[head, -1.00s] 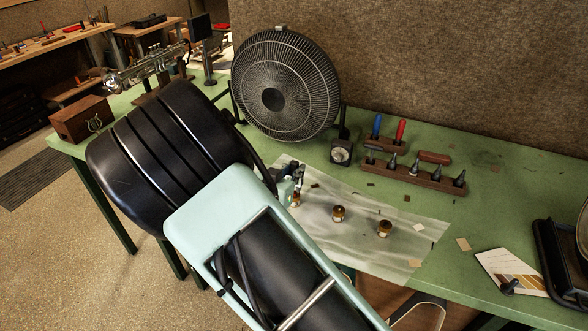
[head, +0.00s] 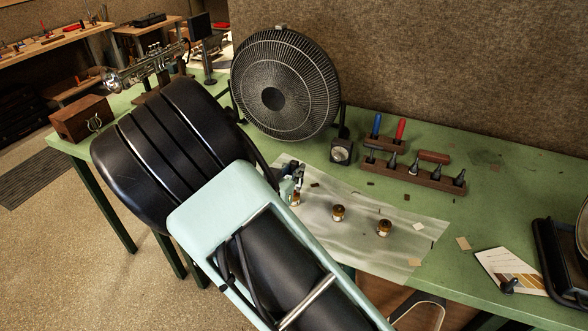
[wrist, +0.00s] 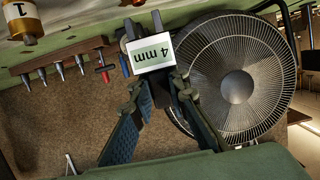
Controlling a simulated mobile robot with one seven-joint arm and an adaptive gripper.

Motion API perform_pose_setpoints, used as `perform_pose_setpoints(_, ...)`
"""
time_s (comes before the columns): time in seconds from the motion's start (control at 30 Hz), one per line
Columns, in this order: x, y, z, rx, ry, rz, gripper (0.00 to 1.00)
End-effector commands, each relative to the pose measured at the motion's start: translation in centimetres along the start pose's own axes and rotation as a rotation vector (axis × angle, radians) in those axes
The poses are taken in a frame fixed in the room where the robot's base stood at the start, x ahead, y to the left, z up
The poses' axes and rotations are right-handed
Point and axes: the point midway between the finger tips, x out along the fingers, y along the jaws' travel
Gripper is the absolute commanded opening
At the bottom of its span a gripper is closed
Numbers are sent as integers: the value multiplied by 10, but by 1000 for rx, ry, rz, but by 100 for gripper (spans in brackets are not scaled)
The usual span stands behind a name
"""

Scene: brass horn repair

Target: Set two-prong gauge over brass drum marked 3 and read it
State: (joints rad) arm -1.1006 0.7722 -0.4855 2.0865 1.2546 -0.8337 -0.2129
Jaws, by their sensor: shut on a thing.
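The two-prong gauge (wrist: 153,53) is in my gripper (wrist: 165,88) in the wrist view. It has a white readout showing "4 mm", upside down, and dark prongs beyond it. My gripper (head: 290,178) also shows in the head view, above the left end of the pale mat. A small brass drum (head: 296,199) is directly below it, partly hidden. Two more brass drums, the middle drum (head: 338,212) and the right drum (head: 384,228), stand apart on the mat. Their numbers are too small to read there. In the wrist view a drum marked 1 (wrist: 22,22) shows at top left.
A large black fan (head: 284,85) stands behind my gripper. A small dial stand (head: 342,151) and a wooden tool rack (head: 415,176) are at the back. A card (head: 510,270) lies at right. The mat's right part (head: 410,255) is mostly clear.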

Motion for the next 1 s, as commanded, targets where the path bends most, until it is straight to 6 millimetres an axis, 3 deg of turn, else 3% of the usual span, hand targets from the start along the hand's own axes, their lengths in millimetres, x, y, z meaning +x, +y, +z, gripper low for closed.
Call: perform_pose_setpoints(1.0, 5, 0, 15, 0, 1, 0, 0)
